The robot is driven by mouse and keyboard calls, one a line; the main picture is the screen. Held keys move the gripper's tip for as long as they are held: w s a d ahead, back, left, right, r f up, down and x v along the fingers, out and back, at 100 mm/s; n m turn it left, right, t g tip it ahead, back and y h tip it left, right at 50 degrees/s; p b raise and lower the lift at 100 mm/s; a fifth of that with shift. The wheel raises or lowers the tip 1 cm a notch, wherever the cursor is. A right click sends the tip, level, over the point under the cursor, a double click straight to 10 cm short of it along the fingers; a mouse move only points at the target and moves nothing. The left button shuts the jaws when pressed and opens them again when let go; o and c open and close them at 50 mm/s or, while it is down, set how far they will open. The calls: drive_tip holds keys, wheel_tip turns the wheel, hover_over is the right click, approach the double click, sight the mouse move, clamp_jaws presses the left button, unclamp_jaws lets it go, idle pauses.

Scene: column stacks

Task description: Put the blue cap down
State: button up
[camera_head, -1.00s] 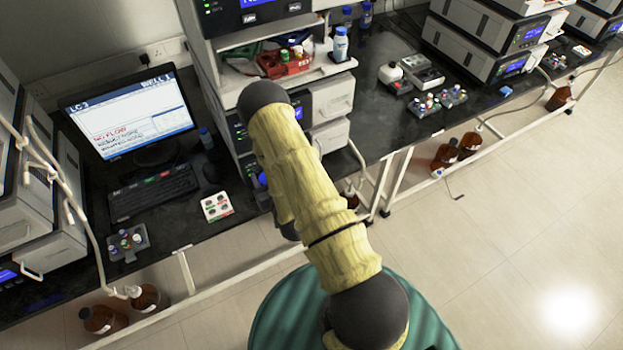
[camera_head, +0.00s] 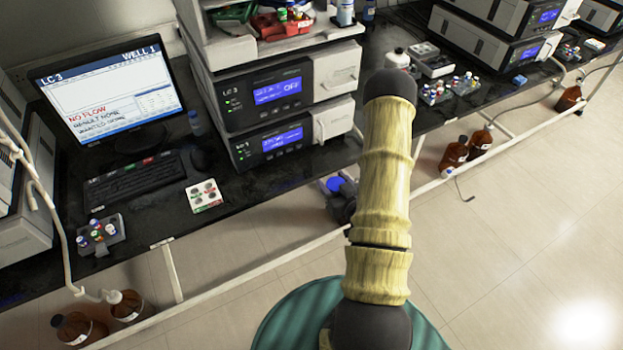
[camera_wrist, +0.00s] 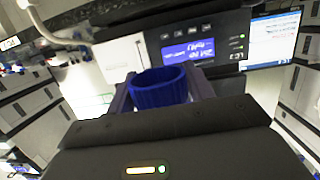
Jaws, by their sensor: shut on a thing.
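The blue cap (camera_wrist: 160,88) is held between the two fingers of my gripper (camera_wrist: 160,92) in the wrist view. It is a round, ribbed cap, and its open rim faces up in that picture. In the head view the blue cap (camera_head: 335,184) shows as a small blue disc at my gripper (camera_head: 338,190). My gripper is shut on it, in front of the bench's front edge and apart from the bench top. My arm hides part of the bench behind it.
A stack of grey instruments (camera_head: 280,110) stands on the black bench (camera_head: 255,190). A monitor (camera_head: 110,95), keyboard (camera_head: 135,182) and small white holder (camera_head: 204,196) stand to its left. A vial rack (camera_head: 100,235) is further left. Brown bottles (camera_head: 455,153) stand below at right. Bench room shows right of the holder.

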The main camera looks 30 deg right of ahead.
sight(334, 179)
drive_tip(key=s+d+f, duration=0.1)
drive_tip(key=s+d+b, duration=0.1)
drive_tip(key=shift+s+f+b, duration=0.3)
drive_tip(key=shift+f, duration=0.05)
drive_tip(key=b+x, duration=0.3)
drive_tip(key=b, duration=0.2)
drive_tip(key=shift+w+a, duration=0.1)
drive_tip(key=shift+w, duration=0.25)
drive_tip(key=b+x, duration=0.1)
drive_tip(key=b, duration=0.2)
drive_tip(key=shift+w+r, duration=0.15)
drive_tip(key=shift+w, duration=0.25)
drive_tip(key=w, duration=0.4)
drive_tip(key=w+p, duration=0.1)
drive_tip(key=w, duration=0.8)
drive_tip(key=shift+a+r+p, duration=0.3)
drive_tip(key=shift+p, duration=0.1)
drive_tip(key=f, duration=0.1)
drive_tip(key=w+f, duration=0.1)
drive_tip(key=f, duration=0.1)
drive_tip(key=shift+f, duration=0.15)
